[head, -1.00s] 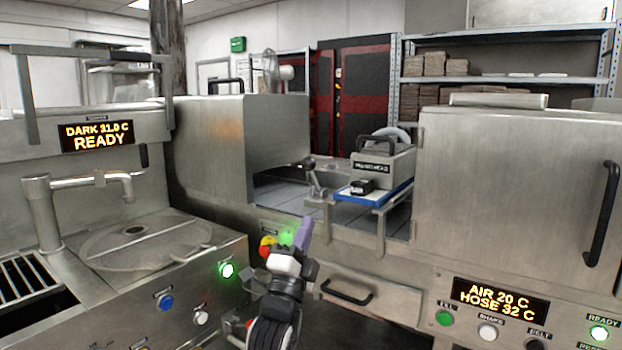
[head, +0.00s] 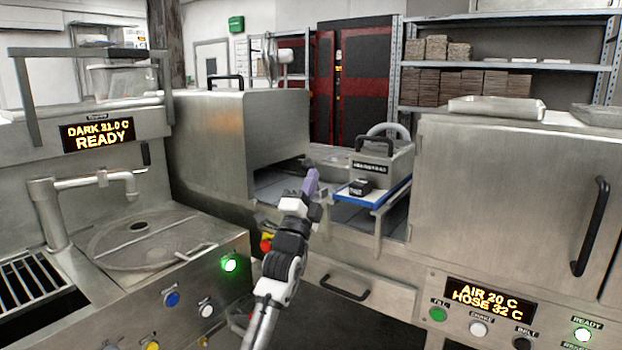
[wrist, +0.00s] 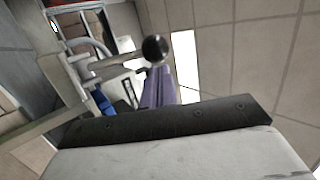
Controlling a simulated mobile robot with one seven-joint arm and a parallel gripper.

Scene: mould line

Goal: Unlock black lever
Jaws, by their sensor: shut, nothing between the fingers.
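The lever, a metal rod with a black ball knob (wrist: 155,49), shows in the wrist view just beyond my fingertips. In the head view the knob (head: 307,162) is a small dark shape at the tips of my fingers, and most of the lever is hidden behind them. My gripper (head: 311,178) has purple fingers, shut and empty, pointing up at the lever. The fingers also show in the wrist view (wrist: 159,88), right below the knob. I cannot tell whether they touch it.
A steel housing (head: 225,130) stands on the left and a steel cabinet (head: 500,190) on the right. A drawer handle (head: 345,288) is below.

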